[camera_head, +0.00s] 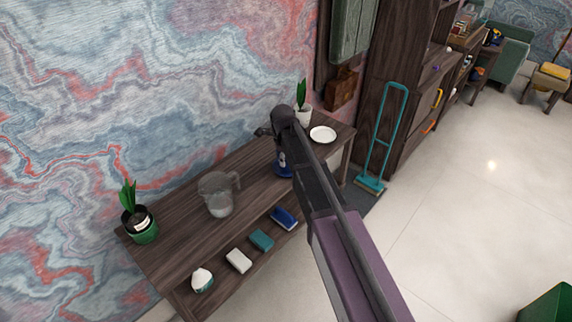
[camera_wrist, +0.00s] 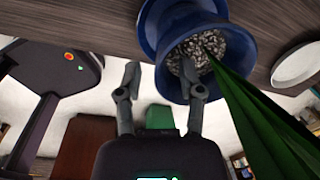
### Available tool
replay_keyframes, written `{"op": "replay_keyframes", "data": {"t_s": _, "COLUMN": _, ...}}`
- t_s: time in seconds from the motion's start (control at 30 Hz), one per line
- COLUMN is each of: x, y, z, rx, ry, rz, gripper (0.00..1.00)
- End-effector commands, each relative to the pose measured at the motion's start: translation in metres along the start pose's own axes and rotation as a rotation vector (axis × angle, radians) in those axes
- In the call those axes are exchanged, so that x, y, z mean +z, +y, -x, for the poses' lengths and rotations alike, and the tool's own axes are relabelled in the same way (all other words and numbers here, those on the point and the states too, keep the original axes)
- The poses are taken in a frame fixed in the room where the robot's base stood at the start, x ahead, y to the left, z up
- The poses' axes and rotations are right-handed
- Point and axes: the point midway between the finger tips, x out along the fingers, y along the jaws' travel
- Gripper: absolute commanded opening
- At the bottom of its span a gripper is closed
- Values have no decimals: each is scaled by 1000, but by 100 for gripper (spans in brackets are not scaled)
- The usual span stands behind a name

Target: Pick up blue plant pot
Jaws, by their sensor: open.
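The blue plant pot (camera_head: 283,171) stands on the dark wooden table, mostly hidden behind my arm in the head view. In the wrist view the blue pot (camera_wrist: 167,38) is at the top, with grey gravel inside and a long green leaf (camera_wrist: 250,115) reaching to the lower right. My gripper (camera_wrist: 160,69) is open with nothing clamped between its fingers. Its right finger overlaps the pot's rim and gravel in the picture; its left finger is outside, left of the pot. I cannot tell whether either finger touches the pot.
On the tabletop are a glass pitcher (camera_head: 217,194), a green potted plant (camera_head: 140,222), a white plate (camera_head: 323,134) and a white potted plant (camera_head: 304,115). The lower shelf holds a blue item (camera_head: 284,218) and several small others. The floor at right is largely clear.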

Motion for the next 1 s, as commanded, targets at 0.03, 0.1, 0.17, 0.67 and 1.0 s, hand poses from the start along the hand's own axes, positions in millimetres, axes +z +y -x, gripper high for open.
{"op": "replay_keyframes", "data": {"t_s": 0.03, "x": 0, "y": 0, "z": -4, "rx": 0, "ry": 0, "rz": 0, "gripper": 50}}
{"op": "replay_keyframes", "data": {"t_s": 0.1, "x": 0, "y": 0, "z": -5, "rx": 0, "ry": 0, "rz": 0, "gripper": 50}}
{"op": "replay_keyframes", "data": {"t_s": 0.17, "x": 0, "y": 0, "z": -6, "rx": 0, "ry": 0, "rz": 0, "gripper": 50}}
{"op": "replay_keyframes", "data": {"t_s": 0.67, "x": 0, "y": 0, "z": -5, "rx": 0, "ry": 0, "rz": 0, "gripper": 50}}
{"op": "replay_keyframes", "data": {"t_s": 1.0, "x": 0, "y": 0, "z": -5, "rx": 0, "ry": 0, "rz": 1, "gripper": 0}}
